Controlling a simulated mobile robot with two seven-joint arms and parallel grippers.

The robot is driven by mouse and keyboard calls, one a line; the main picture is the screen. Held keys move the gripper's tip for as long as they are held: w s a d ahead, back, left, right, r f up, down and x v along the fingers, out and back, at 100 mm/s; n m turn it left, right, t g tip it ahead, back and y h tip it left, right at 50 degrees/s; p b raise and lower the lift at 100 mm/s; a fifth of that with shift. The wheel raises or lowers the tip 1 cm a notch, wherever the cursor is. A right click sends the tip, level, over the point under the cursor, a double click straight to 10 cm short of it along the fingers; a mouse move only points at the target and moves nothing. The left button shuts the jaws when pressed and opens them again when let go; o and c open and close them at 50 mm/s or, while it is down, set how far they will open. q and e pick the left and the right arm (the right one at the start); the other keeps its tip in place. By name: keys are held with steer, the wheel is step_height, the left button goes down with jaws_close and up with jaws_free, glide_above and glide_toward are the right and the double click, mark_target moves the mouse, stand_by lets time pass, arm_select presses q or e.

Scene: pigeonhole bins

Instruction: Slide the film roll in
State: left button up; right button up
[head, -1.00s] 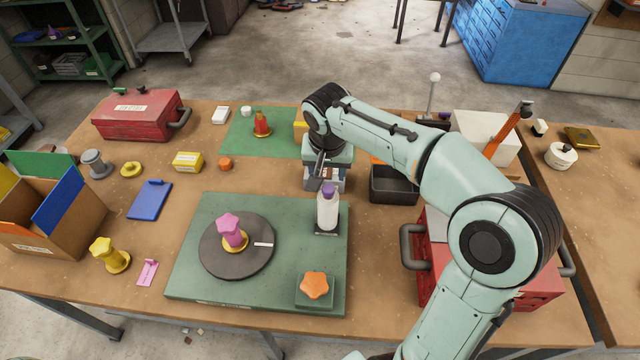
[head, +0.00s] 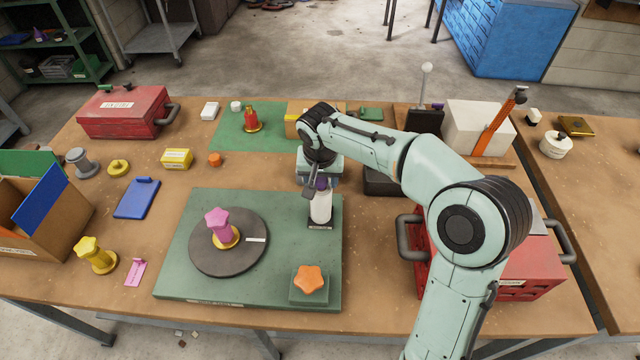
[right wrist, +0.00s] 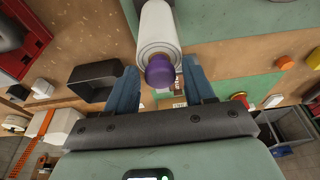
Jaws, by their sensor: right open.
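The film roll (head: 320,207) looks like a white upright cylinder with a purple top, standing on a labelled dark pad at the right of the green board (head: 180,275). My right gripper (head: 318,183) is at the top of the roll, just behind it in the head view. In the right wrist view the blue fingers are spread apart, with the purple end of the film roll (right wrist: 157,30) showing between them. I see no grip on the roll. The arm hides part of the area behind. My left gripper is not in view.
The board also carries a dark turntable (head: 205,262) with a pink star knob and an orange star knob (head: 308,279). A cardboard box (head: 60,225) with coloured dividers stands at the left. A red crate (head: 535,285) lies under my arm, and a black bin (head: 380,180) stands behind.

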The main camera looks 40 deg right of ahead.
jaws_close()
steer(key=shift+a, duration=0.1)
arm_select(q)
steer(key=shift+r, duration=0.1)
arm_select(e)
steer(key=shift+w, duration=0.1)
steer(key=w+a+p, duration=0.1)
steer(key=w+a, duration=0.2)
steer(key=a, duration=0.1)
steer(key=shift+w+a, duration=0.35)
steer(key=shift+w, duration=0.05)
steer(key=shift+o, duration=0.2)
jaws_free()
arm_select(q)
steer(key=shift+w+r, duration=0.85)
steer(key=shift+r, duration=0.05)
steer(key=shift+p, duration=0.3)
arm_select(e)
steer(key=shift+r, duration=0.1)
